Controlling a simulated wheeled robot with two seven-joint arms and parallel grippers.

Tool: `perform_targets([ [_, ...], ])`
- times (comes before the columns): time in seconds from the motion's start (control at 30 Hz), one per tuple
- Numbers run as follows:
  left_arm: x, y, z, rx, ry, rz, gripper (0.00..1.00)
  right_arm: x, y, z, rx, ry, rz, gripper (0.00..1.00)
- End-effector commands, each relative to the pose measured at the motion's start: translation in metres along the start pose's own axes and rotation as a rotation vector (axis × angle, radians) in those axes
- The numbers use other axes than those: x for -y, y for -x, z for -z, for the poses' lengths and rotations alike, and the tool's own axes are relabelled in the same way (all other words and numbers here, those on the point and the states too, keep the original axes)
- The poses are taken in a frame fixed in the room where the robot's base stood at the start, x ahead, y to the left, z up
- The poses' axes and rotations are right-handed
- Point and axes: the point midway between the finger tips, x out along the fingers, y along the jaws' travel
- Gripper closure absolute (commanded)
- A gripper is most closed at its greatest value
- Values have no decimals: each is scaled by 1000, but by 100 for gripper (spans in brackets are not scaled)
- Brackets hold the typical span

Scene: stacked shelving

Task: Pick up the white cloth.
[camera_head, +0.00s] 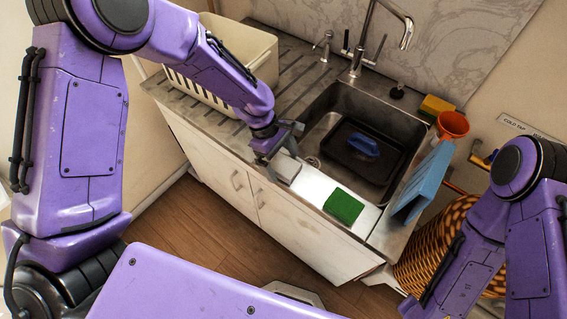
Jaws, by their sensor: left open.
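Part of the cloth is hidden by the gripper. My right arm shows at the right edge, but its gripper is out of view.
The metal sink (398,122) holds a black tray with a blue brush (363,144). A cream basket (250,48) stands on the drainer. A blue board (424,182), orange cup (452,124) and faucet (357,62) surround the sink. A wicker basket (432,249) stands on the floor at right.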

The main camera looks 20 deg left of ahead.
Motion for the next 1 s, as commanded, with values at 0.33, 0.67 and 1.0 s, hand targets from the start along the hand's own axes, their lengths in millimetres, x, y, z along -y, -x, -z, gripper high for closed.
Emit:
perform_targets([
  [0.33,-1,0,0,-1,-2,-1,53,0,0,0,0,0,0,57],
  [0.67,-1,0,0,-1,-2,-1,62,0,-1,0,0,0,0,57],
  [1.0,18,49,-22,-1,-4,-6,62,1,-13,-5,0,0,0,57],
])
